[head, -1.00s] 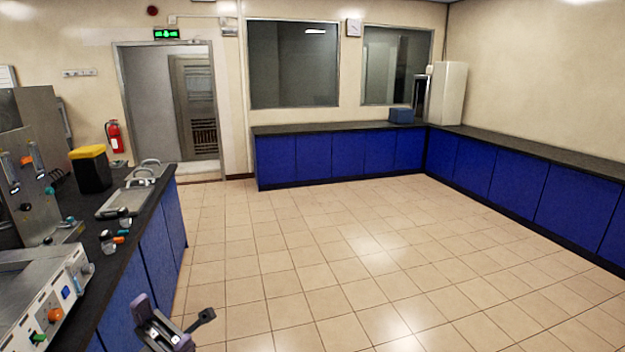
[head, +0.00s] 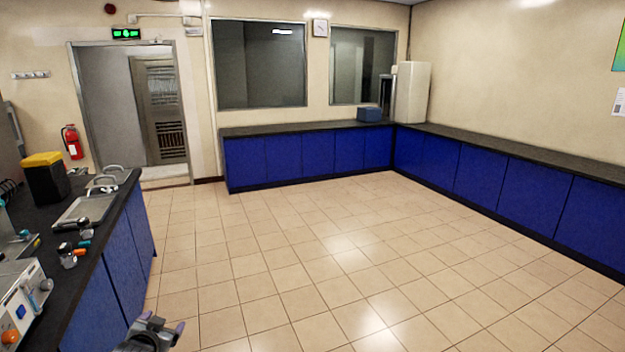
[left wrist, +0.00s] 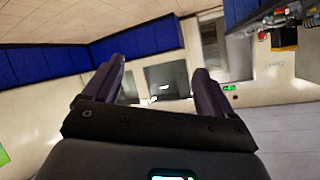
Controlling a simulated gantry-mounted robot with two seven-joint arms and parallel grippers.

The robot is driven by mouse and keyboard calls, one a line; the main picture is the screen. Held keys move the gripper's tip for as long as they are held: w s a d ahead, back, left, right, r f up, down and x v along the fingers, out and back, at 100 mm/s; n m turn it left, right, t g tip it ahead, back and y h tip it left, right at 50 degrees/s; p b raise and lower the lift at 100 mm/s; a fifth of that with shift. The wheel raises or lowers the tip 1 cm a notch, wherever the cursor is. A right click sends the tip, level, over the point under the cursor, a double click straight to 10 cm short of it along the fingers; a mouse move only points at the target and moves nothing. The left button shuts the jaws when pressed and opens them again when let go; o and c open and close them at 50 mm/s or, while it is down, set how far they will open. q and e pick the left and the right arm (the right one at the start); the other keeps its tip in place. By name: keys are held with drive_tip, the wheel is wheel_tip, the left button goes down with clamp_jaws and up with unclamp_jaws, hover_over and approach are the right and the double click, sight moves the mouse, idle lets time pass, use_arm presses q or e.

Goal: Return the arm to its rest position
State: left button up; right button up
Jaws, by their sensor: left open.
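My left gripper (head: 165,332) shows at the bottom edge of the head view, over the floor just right of the left bench. Most of its arm is cut off by the frame. In the left wrist view its two purple fingers (left wrist: 157,85) stand wide apart with nothing between them. That view is turned upside down, with the floor and blue cabinets at the top. My right gripper is not in view.
A black-topped bench (head: 100,235) with blue doors runs along the left, bearing a yellow-lidded black bin (head: 46,180), a sink (head: 84,210) and equipment. Blue cabinets (head: 310,153) line the back and right walls. The tiled floor (head: 330,255) between is clear.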

use_arm(q)
drive_tip(key=s+a+f+n+g+y, duration=0.2)
drive_tip(key=s+a+f+n+g, duration=0.15)
drive_tip(key=s+f+g, duration=0.7)
drive_tip(key=s+d+f+m+t+h, duration=0.1)
drive_tip(key=s+d+f, duration=0.2)
drive_tip(key=s+d, duration=0.4)
drive_tip(key=s+d+f+m+t+h, duration=0.1)
drive_tip(key=s+d+f, duration=0.35)
drive_tip(key=s, duration=0.45)
drive_tip(key=s+d+r+h, duration=0.15)
drive_tip(key=s+d, duration=0.35)
drive_tip(key=s, duration=0.5)
drive_tip(key=s+d+r+h, duration=0.1)
drive_tip(key=s+d+r, duration=0.25)
drive_tip(key=s, duration=0.65)
wheel_tip(320, 180, up, 34)
drive_tip(key=p, duration=3.4)
drive_tip(key=shift+s+d+f+m, duration=0.15)
drive_tip(key=shift+d+f+m, duration=0.1)
drive_tip(key=shift+d+m, duration=0.1)
drive_tip(key=shift+g, duration=0.25)
